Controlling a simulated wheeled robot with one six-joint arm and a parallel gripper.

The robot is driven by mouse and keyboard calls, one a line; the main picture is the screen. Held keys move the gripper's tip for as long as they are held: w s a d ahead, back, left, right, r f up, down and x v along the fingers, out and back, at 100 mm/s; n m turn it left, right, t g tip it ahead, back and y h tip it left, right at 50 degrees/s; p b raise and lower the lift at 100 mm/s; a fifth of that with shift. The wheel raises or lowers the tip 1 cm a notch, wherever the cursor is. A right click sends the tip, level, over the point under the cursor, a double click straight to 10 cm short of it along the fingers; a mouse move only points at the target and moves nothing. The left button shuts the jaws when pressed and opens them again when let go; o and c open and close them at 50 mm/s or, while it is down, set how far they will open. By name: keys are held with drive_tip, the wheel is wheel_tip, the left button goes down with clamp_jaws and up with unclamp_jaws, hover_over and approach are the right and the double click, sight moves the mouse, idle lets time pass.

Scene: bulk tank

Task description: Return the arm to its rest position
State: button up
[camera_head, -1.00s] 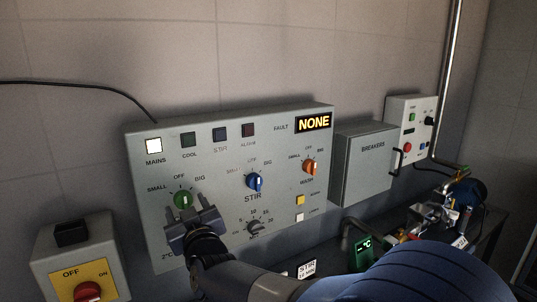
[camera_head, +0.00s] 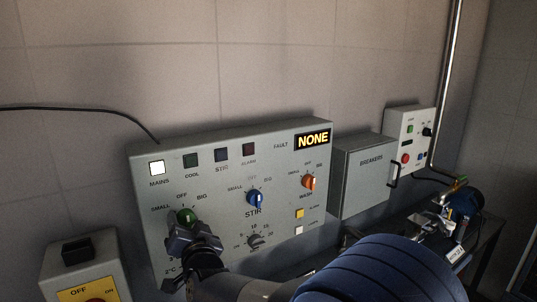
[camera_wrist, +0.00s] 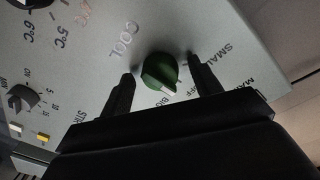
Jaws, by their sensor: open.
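My gripper (camera_head: 192,240) is in front of the lower left of the grey control panel (camera_head: 232,172), just below the green COOL knob (camera_head: 186,216). In the wrist view my gripper (camera_wrist: 160,66) is open, with a dark finger on either side of the green knob (camera_wrist: 159,72) and visible gaps between. Nothing is held. I cannot tell how far the fingertips are from the panel face. My arm reaches up from the bottom of the head view and hides the panel's lower edge.
The panel also has a blue STIR knob (camera_head: 255,198), an orange WASH knob (camera_head: 308,182) and a grey timer knob (camera_head: 255,241). A yellow-faced switch box (camera_head: 82,262) stands lower left. A breaker box (camera_head: 362,178) and a small control box (camera_head: 409,140) are to the right.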

drive_tip(key=b+v, duration=0.2)
drive_tip(key=v, duration=0.7)
drive_tip(key=shift+s, duration=0.2)
drive_tip(key=shift+d, duration=0.1)
